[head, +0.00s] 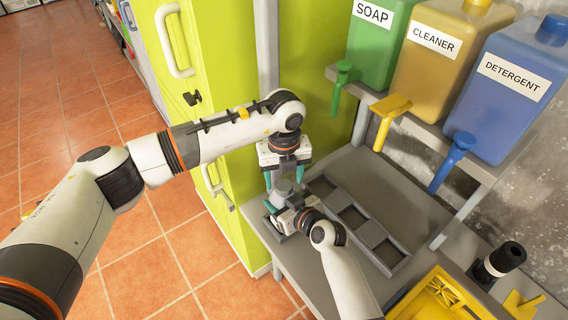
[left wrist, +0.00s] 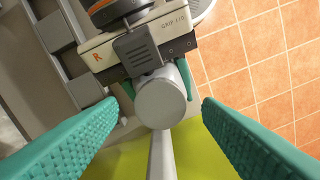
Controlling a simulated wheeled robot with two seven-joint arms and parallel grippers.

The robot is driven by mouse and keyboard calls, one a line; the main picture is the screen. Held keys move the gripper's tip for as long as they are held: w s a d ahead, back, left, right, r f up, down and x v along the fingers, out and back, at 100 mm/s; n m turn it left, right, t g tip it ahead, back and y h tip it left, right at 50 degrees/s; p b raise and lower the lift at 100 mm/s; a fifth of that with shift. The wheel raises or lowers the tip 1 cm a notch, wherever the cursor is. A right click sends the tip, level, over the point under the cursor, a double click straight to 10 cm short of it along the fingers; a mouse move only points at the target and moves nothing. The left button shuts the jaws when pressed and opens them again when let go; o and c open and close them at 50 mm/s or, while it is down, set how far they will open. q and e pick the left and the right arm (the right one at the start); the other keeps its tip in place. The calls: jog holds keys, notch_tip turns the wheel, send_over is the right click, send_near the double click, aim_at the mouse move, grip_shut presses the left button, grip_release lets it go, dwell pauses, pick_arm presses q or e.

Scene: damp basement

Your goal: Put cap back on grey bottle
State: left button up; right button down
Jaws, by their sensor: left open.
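The grey bottle (head: 283,188) is upright at the front left corner of the grey table, below my left gripper. In the left wrist view its round, flat, light grey top (left wrist: 162,103) faces the camera. This top looks like the cap in place, but I cannot see a seam. My left gripper (head: 284,180) points down, open, with its teal fingers apart on either side of the top; they also show in the left wrist view (left wrist: 162,125). My right gripper (left wrist: 157,80) comes from the side, its teal fingers closed around the bottle below the top.
A grey rack (head: 346,219) with square compartments lies beside the bottle. Soap (head: 377,45), cleaner (head: 440,60) and detergent (head: 510,95) dispensers hang over the table. A yellow crate (head: 440,297) and a black bottle (head: 505,258) are at right. A green cabinet (head: 215,90) stands close at left.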

pick_arm(q)
jog(key=shift+f, duration=1)
jog(key=c, duration=1)
jog(key=o, duration=1)
jog(key=shift+r, duration=2.3)
jog(key=shift+o, duration=0.3)
